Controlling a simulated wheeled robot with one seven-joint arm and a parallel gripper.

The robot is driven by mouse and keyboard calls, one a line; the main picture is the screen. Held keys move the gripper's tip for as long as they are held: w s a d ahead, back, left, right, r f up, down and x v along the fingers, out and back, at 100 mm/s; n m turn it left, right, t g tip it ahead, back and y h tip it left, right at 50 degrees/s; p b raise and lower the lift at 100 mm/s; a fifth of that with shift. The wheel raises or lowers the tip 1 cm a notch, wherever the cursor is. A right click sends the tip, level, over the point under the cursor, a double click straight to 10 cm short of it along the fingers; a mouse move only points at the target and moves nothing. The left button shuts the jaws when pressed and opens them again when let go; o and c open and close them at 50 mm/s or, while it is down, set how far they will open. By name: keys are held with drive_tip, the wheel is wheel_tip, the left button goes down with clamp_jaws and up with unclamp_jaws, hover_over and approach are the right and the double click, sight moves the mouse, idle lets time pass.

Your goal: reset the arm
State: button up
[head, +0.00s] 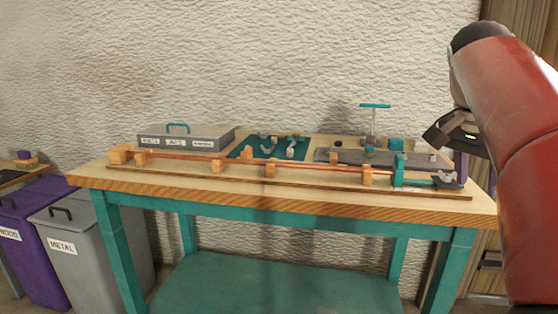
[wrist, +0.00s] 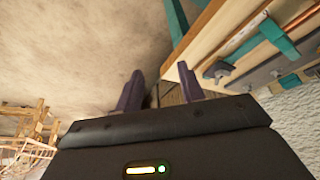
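My red arm reaches in at the right of the head view. My gripper (wrist: 160,92) shows two purple fingers, spread apart with nothing between them, in the wrist view. In the head view my gripper (head: 461,165) hangs at the right end of the workbench, partly hidden by my arm. In the wrist view the fingers point past the bench edge, with floor and a dark slatted thing beyond them. I cannot tell how far the fingertips are from the bench.
The wooden workbench (head: 300,202) has teal legs. A grey box (head: 185,138) and a teal mat (head: 250,150) sit behind. Purple (head: 25,220) and grey METAL (head: 75,252) bins stand left.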

drive_tip(key=s+a+f+n+t+y, duration=0.1)
drive_tip(key=s+a+f+n+y, duration=0.1)
drive_tip(key=s+a+f+n, duration=0.4)
drive_tip(key=s+a+f+n+t+y, duration=0.2)
drive_tip(key=s+a+f+n, duration=0.4)
drive_tip(key=a+f, duration=0.7)
wheel_tip(320, 180, down, 6)
drive_tip(key=shift+s+a+r+n+t, duration=0.15)
drive_tip(key=shift+s+n+t, duration=0.2)
drive_tip(key=shift+s, duration=0.3)
